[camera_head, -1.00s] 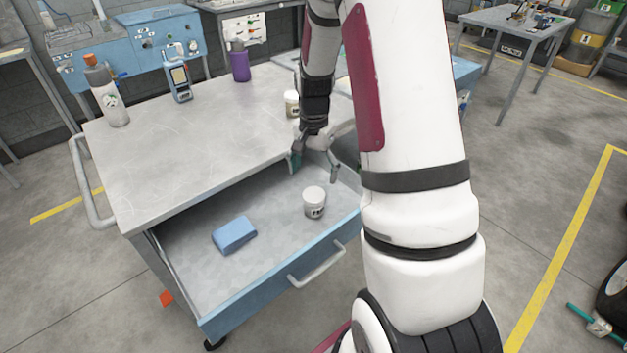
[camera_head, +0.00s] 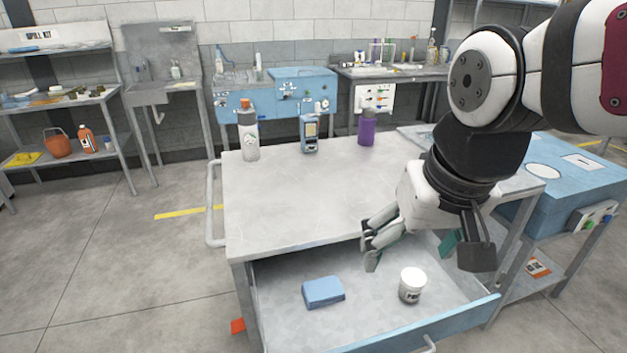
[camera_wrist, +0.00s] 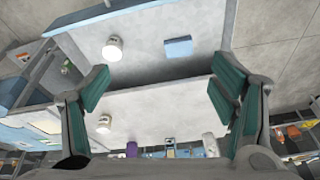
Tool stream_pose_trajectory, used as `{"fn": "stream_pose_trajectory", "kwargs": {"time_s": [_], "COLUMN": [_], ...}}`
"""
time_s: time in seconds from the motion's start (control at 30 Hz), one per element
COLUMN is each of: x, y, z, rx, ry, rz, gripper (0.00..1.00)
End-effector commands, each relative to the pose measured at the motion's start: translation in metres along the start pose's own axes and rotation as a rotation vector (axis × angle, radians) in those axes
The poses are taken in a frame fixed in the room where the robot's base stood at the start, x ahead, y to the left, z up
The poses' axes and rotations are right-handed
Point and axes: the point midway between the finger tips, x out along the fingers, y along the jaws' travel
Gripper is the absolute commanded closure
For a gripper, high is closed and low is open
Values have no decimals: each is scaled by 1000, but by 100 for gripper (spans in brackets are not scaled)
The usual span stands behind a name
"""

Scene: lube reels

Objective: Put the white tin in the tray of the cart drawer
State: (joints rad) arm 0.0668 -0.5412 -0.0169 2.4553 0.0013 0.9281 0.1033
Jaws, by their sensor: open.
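A white tin (camera_head: 411,286) stands upright on the floor of the open cart drawer (camera_head: 365,325), right of a blue block (camera_head: 323,292). It also shows in the wrist view (camera_wrist: 113,48), beside the blue block (camera_wrist: 178,47). A second white tin (camera_wrist: 103,124) stands on the cart top in the wrist view; my arm seems to hide it in the head view. My gripper (camera_head: 420,250) is open and empty above the back part of the drawer, apart from the tin. In the wrist view its green-padded fingers (camera_wrist: 160,90) are spread wide.
On the cart top (camera_head: 290,195) stand a white bottle with an orange cap (camera_head: 248,138), a blue handheld meter (camera_head: 310,135) and a purple bottle (camera_head: 367,128). A blue bench (camera_head: 575,185) stands close on the right. The drawer floor around the block is clear.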

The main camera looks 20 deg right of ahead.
Motion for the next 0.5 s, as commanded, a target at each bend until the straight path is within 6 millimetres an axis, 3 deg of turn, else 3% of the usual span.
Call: {"fn": "stream_pose_trajectory", "kwargs": {"time_s": [0.1,0.2,0.5], "x": [-12,-16,-18], "y": [-5,-7,-8], "z": [26,39,48], "rx": [-98,-152,-187], "ry": [37,53,60], "rz": [-9,-13,-14], "gripper": [21,21,21]}}
